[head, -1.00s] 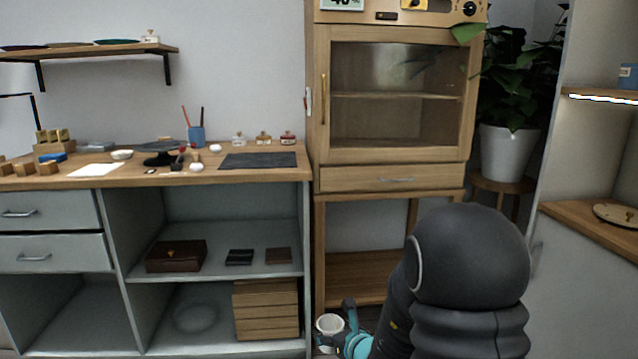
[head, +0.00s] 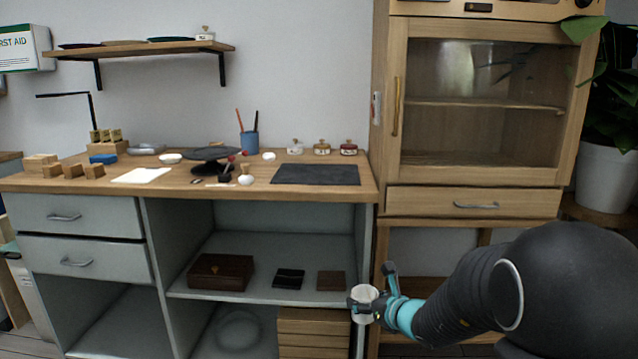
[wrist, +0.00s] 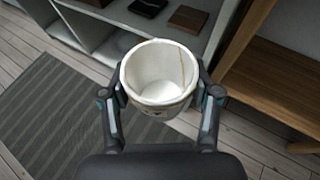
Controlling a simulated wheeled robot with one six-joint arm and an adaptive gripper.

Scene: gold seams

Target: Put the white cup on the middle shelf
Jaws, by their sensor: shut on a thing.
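The white cup (head: 364,304) is held in my gripper (head: 372,292), in front of the right end of the workbench. In the wrist view the cup (wrist: 158,78) is upright with its open mouth showing. It looks empty, and a thin brownish seam runs down its inner right wall. The gripper's two fingers (wrist: 159,95) are shut on it from both sides. The workbench's open shelf (head: 225,292) lies left of the cup, below the worktop. The cabinet's glass-fronted section (head: 480,105) is above and right, with an inner shelf; its door looks shut.
A dark brown box (head: 221,271), a black wallet-like item (head: 289,278) and a brown one (head: 331,281) lie on the open shelf. Wooden drawers (head: 312,338) stand below. The worktop (head: 225,193) holds many small items. A striped mat (wrist: 60,115) covers the floor.

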